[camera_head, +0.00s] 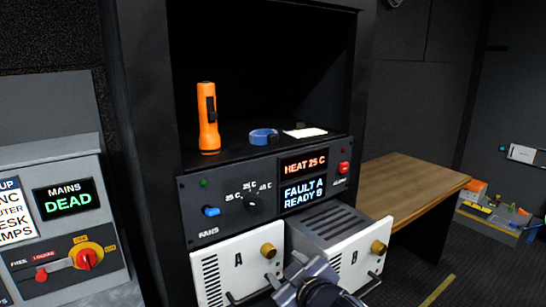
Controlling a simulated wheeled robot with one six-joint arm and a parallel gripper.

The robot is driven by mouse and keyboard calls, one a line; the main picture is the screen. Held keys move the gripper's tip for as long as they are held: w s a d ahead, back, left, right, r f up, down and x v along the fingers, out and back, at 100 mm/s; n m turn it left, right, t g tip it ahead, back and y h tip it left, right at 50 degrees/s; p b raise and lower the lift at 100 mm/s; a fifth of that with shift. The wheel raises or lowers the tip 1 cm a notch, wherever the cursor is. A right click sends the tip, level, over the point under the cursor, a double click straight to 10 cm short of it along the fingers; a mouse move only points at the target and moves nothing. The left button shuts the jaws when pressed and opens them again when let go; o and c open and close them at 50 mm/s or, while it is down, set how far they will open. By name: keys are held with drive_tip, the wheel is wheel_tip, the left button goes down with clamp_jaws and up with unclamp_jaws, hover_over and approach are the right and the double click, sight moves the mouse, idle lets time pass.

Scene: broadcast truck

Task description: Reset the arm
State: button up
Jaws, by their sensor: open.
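The end of my arm with my gripper (300,274) shows at the bottom centre, in front of the two white modules. It is open, with nothing seen in it; its fingers are hard to make out. Module A (228,268) is on the left, with a brass knob and a dark handle. Module B (346,262) is on the right and stands out of the rack, with its grey vented top showing. My gripper overlaps the lower edges of both modules; I cannot tell whether it touches either.
The control panel (222,202) reads "HEAT 25 C" and "FAULT A READY B". An orange torch (208,120), blue tape roll (263,136) and white card (305,132) stand on the shelf above. A mains box (62,225) reading "DEAD" is left. A wooden desk (410,185) is right.

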sight(272, 251)
drive_tip(key=b+x, duration=0.4)
drive_tip(key=x, duration=0.5)
drive_tip(key=shift+w+a+f+b, duration=0.2)
drive_tip(key=shift+w+b, duration=0.1)
drive_tip(key=shift+b, duration=0.1)
drive_tip(key=p, duration=0.2)
drive_tip(key=shift+d+r+p, duration=0.1)
drive_tip(key=shift+r+p, duration=0.2)
drive_tip(key=shift+r, duration=0.1)
drive_tip(key=shift+m+y+p, duration=0.3)
drive_tip(key=shift+m+p, duration=0.1)
drive_tip(key=shift+p, duration=0.45)
drive_tip(key=m+g+p, duration=0.1)
drive_tip(key=p, duration=0.4)
drive_tip(key=shift+d+m+y+p, duration=0.1)
drive_tip(key=shift+m+y+p, duration=0.2)
drive_tip(key=shift+y+p, duration=0.1)
drive_tip(key=shift+s+m+g+y+p, duration=0.1)
drive_tip(key=shift+m+g+y+p, duration=0.25)
drive_tip(key=shift+p, duration=0.8)
drive_tip(key=f+b+v, duration=0.1)
drive_tip(key=b+v, duration=0.1)
drive_tip(key=v, duration=0.7)
drive_tip(key=shift+s+d, duration=0.3)
drive_tip(key=shift+s, duration=0.15)
